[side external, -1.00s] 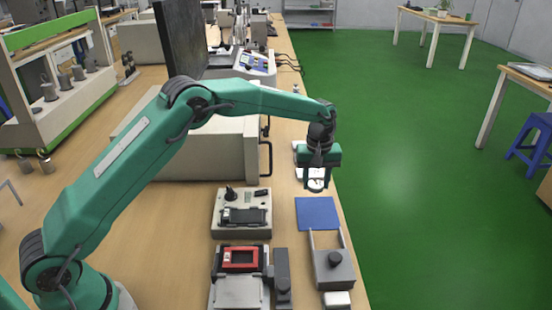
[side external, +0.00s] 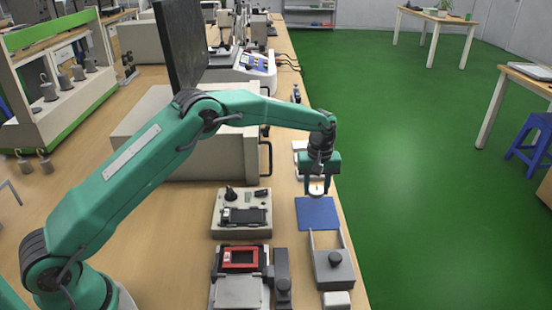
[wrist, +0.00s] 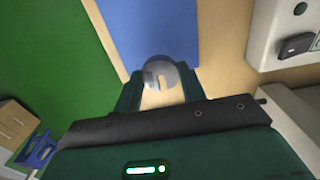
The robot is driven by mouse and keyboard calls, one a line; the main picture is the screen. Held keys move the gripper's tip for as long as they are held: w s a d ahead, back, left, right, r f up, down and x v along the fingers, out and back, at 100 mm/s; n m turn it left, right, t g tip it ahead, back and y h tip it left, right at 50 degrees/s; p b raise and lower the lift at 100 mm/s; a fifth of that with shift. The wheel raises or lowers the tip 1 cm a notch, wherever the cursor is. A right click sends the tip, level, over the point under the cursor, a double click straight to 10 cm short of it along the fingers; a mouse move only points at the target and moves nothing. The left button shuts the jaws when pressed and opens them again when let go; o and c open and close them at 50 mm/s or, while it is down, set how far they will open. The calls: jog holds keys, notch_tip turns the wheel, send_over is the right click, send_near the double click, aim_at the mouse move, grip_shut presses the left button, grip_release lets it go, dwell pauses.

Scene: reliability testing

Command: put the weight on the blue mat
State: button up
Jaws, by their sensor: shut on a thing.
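The blue mat (side external: 318,216) lies flat near the bench's right edge, and it also fills the upper middle of the wrist view (wrist: 155,28). My gripper (side external: 316,191) is just above the mat's far edge in the side view. In the wrist view my gripper (wrist: 160,85) is shut on the weight (wrist: 160,72), a round grey metal piece with a slot. Only a small part of the weight shows between the fingers in the side view. I cannot tell whether the weight touches the mat.
A grey fixture with a black knob (side external: 334,262) stands just in front of the mat. A beige control box (side external: 241,213) and a red-framed device (side external: 240,259) stand to the left. A pale box-shaped instrument (side external: 215,150) is behind them. The green floor lies beyond the bench's right edge.

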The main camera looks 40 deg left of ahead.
jog(key=shift+f, duration=1.15)
jog(key=shift+f, duration=0.3)
dwell(1.2)
jog(key=o, duration=1.2)
jog(key=shift+r, duration=0.1)
jog(key=shift+r, duration=2.85)
jog(key=shift+r, duration=0.1)
